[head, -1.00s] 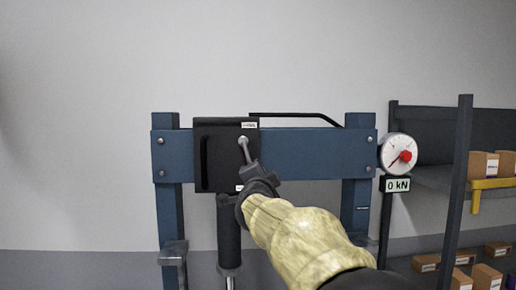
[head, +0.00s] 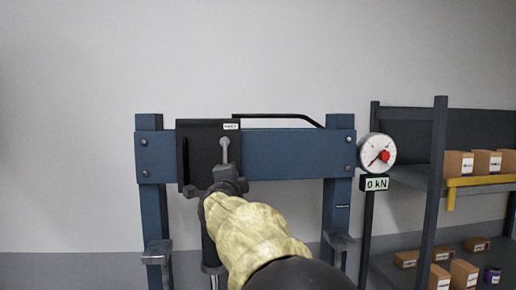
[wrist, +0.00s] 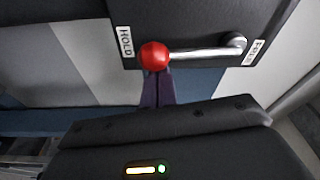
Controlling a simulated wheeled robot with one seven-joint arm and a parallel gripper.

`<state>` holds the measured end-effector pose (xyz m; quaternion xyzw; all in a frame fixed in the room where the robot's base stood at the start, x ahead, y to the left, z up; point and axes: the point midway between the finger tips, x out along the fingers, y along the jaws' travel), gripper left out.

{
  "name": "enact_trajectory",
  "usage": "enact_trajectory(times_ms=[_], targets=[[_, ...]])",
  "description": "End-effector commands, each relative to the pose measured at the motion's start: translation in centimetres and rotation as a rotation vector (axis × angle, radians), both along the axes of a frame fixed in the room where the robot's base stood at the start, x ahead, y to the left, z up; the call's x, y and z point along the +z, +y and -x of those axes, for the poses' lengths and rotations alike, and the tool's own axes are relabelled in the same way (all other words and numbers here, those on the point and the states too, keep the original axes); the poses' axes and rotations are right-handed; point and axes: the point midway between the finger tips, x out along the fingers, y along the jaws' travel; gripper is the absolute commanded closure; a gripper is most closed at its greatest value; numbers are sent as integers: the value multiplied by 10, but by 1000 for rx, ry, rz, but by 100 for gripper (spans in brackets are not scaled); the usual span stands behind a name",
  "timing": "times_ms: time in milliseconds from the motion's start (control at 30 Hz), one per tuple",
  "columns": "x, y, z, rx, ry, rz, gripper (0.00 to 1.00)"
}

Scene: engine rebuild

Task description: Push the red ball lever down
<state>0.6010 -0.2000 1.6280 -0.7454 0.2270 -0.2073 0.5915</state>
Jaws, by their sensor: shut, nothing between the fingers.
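The red ball (wrist: 154,55) sits on the end of a metal lever rod (wrist: 200,51) on a black panel in the wrist view. The rod runs from the ball to a pivot (wrist: 237,43) on the right. The ball is near the HOLD label (wrist: 125,43). My gripper (wrist: 157,76) is shut and empty, its fingertips right at the ball's edge; I cannot tell whether they touch. In the head view the rod (head: 225,155) hangs nearly straight down from its pivot, and my gripper (head: 226,185) hides the ball.
The black panel (head: 190,150) is fixed on a blue press frame (head: 290,153). A gauge (head: 372,150) with a red knob and a 0 kN display (head: 376,184) stands right of it. A shelf with boxes (head: 458,163) is farther right. The wall behind is bare.

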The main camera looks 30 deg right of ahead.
Motion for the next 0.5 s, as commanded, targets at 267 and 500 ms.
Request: enact_trajectory(times_ms=[267,500], targets=[[0,1,-1,4,1,0,100],[4,-13,2,4,-1,-1,100]])
